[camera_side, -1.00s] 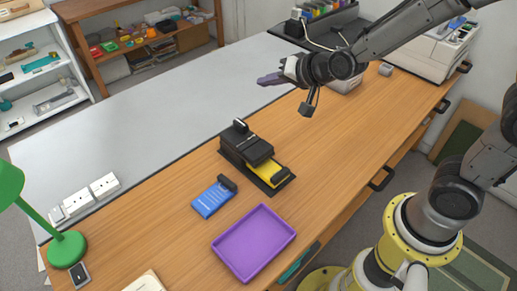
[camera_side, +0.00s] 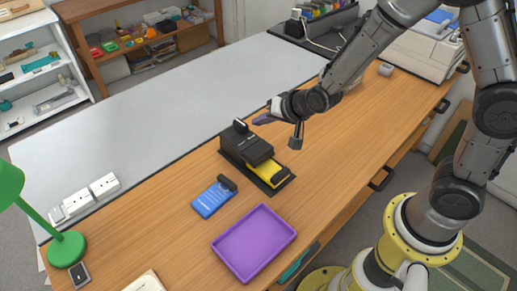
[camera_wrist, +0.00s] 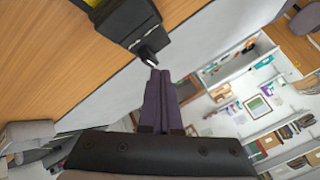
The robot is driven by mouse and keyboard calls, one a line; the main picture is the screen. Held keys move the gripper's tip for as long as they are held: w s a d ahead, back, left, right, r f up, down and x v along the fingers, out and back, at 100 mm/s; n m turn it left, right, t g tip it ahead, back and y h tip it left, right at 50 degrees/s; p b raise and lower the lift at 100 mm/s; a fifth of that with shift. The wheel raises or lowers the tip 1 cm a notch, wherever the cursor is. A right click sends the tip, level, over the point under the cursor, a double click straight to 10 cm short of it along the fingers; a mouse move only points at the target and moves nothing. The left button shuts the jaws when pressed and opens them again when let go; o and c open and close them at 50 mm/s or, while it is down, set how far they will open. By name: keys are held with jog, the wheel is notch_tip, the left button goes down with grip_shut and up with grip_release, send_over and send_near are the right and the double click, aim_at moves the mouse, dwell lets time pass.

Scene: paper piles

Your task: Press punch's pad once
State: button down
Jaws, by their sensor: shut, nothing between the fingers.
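The punch (camera_side: 247,150) is a black block with a yellow part, lying on a dark base plate on the wooden table. In the wrist view the punch (camera_wrist: 128,18) shows at the top, its black end and small lever near my fingertips in the picture. Its pad cannot be told apart for certain. My gripper (camera_side: 262,119) has purple fingers, shut and empty, held above the table beyond the punch and up and right of it in the side view. In the wrist view my gripper (camera_wrist: 158,78) points toward the punch's lever end, apart from it as seen from the side.
A blue packet with a dark clip (camera_side: 213,197) lies left of the punch. A purple tray (camera_side: 217,245) is at the front, with a teal tool (camera_side: 299,262) beside it. A green lamp (camera_side: 66,249) stands at far left.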

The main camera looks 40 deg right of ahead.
aim_at(256, 149)
jog(key=shift+f, duration=3.9)
jog(key=shift+f, duration=0.2)
jog(key=shift+f, duration=0.2)
jog(key=shift+f, duration=0.7)
jog(key=shift+r, duration=1.1)
jog(key=shift+r, duration=2.55)
